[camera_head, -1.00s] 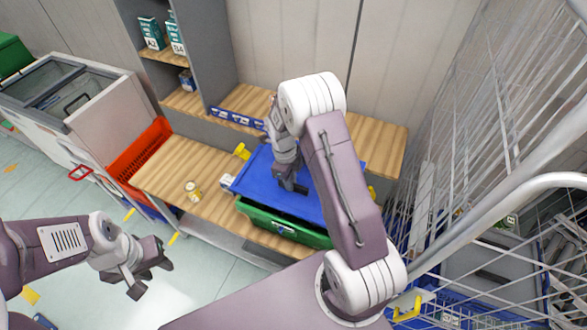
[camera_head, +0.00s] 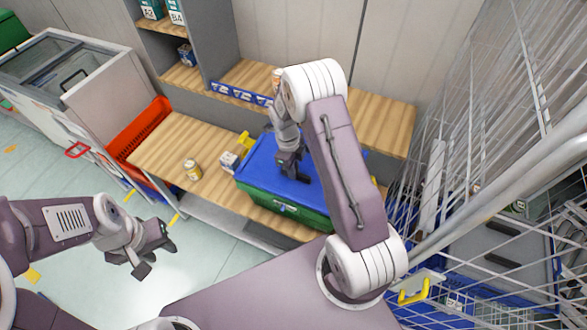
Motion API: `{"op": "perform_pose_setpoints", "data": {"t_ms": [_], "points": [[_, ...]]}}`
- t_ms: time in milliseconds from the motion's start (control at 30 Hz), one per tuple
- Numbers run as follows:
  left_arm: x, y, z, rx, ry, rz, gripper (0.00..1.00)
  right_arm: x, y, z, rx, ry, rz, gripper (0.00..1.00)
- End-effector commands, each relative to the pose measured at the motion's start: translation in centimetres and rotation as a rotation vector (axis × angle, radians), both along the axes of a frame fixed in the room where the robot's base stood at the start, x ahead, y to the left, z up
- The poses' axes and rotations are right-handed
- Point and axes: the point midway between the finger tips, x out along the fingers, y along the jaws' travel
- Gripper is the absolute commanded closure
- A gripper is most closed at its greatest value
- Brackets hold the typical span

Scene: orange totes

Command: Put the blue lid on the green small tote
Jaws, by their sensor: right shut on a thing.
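The green small tote (camera_head: 281,206) stands on the wooden bench, with yellow handles at its ends. The blue lid (camera_head: 258,173) lies flat over its top, its near edge roughly in line with the tote's front rim. My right gripper (camera_head: 293,176) points down at the lid's middle and is shut on it; the grip itself is small and partly hidden. My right arm covers the right part of the lid and tote. My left gripper (camera_head: 155,258) hangs empty and open over the floor at the lower left.
A small can (camera_head: 192,169) and a white box (camera_head: 229,162) stand on the bench (camera_head: 165,150) left of the tote. An orange crate (camera_head: 140,130) is beside a white freezer (camera_head: 75,85). A wire cage (camera_head: 500,130) closes off the right side.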

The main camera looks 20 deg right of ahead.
Motion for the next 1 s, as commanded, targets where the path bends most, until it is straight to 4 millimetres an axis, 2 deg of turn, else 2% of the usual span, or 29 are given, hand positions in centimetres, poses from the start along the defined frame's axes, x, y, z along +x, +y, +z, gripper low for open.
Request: {"op": "perform_pose_setpoints", "data": {"t_ms": [967,1000], "points": [[0.00,0.00,-1.04,0.000,0.000,0.000,0.64,-0.05,0.02,-1.09,0.000,0.001,0.000,1.00],[0.00,0.00,-1.05,0.000,0.000,0.000,0.64,-0.07,0.02,-1.11,0.001,0.002,0.000,0.75]]}}
